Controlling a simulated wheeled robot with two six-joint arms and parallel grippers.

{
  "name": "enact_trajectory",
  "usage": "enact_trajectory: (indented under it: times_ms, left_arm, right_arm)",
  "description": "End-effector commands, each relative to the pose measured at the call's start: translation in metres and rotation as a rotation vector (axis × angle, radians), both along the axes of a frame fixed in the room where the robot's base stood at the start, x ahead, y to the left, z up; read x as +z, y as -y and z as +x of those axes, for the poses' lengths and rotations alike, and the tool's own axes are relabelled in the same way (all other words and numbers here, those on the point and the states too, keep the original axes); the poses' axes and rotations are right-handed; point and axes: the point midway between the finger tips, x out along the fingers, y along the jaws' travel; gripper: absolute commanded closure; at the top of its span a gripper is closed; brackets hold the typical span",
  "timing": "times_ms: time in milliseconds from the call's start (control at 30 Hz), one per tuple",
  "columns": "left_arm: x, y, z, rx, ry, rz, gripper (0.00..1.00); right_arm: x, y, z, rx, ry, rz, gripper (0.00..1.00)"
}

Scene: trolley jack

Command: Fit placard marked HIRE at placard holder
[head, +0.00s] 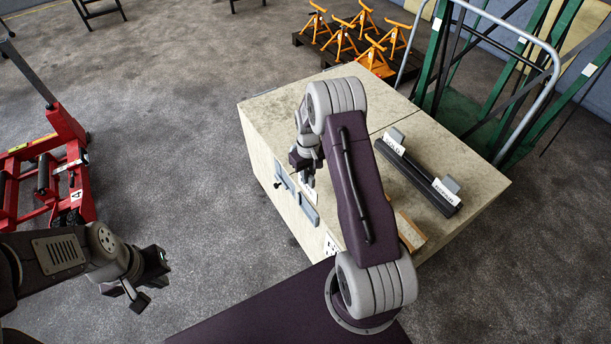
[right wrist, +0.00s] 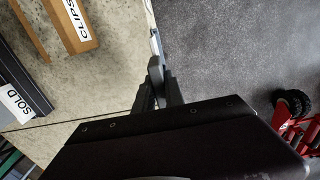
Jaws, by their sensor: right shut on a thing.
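My right gripper (head: 305,168) is at the front edge of the pale cabinet (head: 275,120). In the right wrist view it (right wrist: 158,92) is shut on a grey tab (right wrist: 155,70), with a thin white edge beyond it. This looks like a placard seen edge-on; its lettering cannot be read. Grey fittings (head: 309,211) on the cabinet's front face, below the gripper, look like the placard holder. The gripper partly hides that area, and I cannot tell whether the held piece touches it. My left gripper (head: 127,294) is open and empty over the floor at lower left.
A black rack (head: 415,178) on the cabinet top holds a SOLD placard (head: 394,145) and another placard (head: 446,192). A wooden CLIPS box (head: 410,232) lies nearer. A red jack (head: 60,150) stands left, orange stands (head: 342,40) behind. Floor between jack and cabinet is clear.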

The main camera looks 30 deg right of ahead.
Motion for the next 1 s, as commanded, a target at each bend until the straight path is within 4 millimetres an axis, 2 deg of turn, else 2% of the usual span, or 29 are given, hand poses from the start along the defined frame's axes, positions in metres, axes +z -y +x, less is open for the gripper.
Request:
enact_trajectory:
  times_ms: [133,267,700,1000]
  left_arm:
    - [0.002,0.0,0.0,0.0,0.0,0.0,1.0]
    - [-0.005,0.0,0.0,0.0,0.0,0.0,1.0]
    - [-0.037,0.0,0.0,0.0,0.0,0.0,1.0]
    - [-0.038,0.0,0.0,0.0,0.0,0.0,1.0]
  right_arm:
    - [0.001,0.0,-0.001,0.0,0.0,0.001,1.0]
    - [-0.008,0.0,-0.001,0.0,0.0,0.001,1.0]
    - [-0.055,0.0,-0.001,-0.001,0.001,0.0,1.0]
    - [-0.058,0.0,-0.001,-0.001,0.001,0.0,1.0]
